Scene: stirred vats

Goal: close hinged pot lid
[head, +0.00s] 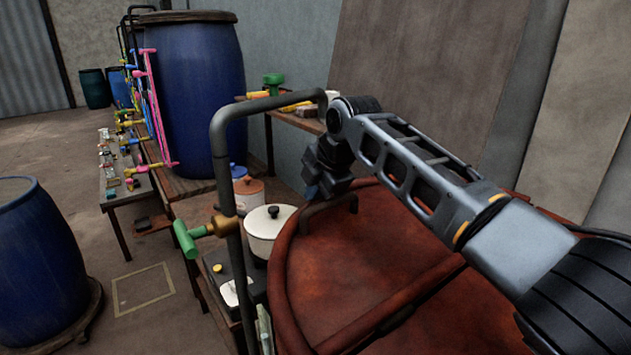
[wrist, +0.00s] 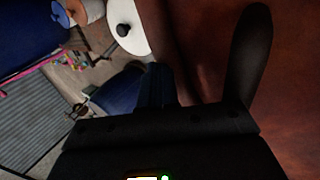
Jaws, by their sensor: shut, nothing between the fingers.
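The lid appears to rest on the pot; I cannot make out a hinge. The white lid also shows at the top of the wrist view (wrist: 137,38). My gripper (head: 313,190) is shut and empty, close above this handle; contact cannot be told. Its fingers show in the wrist view (wrist: 158,85).
A dark pipe (head: 222,150) with a green-handled valve (head: 187,240) rises left of the vat. Blue barrels (head: 195,90) stand at the back and left (head: 38,255).

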